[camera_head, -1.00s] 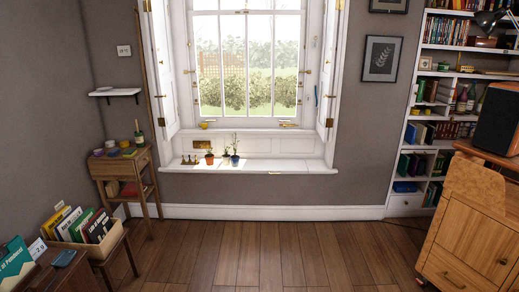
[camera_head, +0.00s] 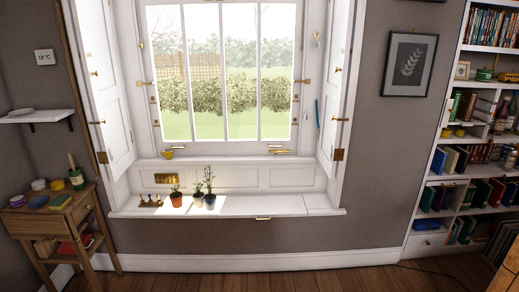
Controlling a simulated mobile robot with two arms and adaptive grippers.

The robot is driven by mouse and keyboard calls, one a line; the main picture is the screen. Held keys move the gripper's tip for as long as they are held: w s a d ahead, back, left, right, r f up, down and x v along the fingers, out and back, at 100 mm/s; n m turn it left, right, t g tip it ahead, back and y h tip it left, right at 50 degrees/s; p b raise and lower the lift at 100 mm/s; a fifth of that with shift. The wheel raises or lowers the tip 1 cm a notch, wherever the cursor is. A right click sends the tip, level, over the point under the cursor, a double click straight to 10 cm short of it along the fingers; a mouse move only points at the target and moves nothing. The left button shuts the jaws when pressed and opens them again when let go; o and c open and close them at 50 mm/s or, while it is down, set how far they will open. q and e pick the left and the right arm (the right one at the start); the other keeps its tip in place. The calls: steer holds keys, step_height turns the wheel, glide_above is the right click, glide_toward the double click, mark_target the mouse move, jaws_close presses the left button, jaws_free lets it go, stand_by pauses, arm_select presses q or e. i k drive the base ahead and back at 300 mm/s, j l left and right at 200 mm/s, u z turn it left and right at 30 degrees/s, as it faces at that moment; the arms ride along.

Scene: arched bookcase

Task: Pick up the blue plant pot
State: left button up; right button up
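The blue plant pot (camera_head: 210,202) stands upright on the white window seat (camera_head: 270,206), with a green plant growing from it. A pale pot (camera_head: 198,198) with a plant is just left of it and slightly behind. An orange pot (camera_head: 176,200) with a small plant stands further left. Neither of my grippers shows in the head view.
Small brass-coloured pieces (camera_head: 150,201) stand left of the pots. A wooden side table (camera_head: 84,207) with jars and a bottle is at the left, below a white shelf (camera_head: 40,116). A bookcase (camera_head: 436,186) is at the right. The wooden floor (camera_head: 290,280) before the window is clear.

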mark_target(210, 199)
steer(key=i+l+u, duration=0.45)
steer(key=i, duration=0.4)
steer(key=i+l+u, duration=0.45)
steer(key=i+l, duration=0.25)
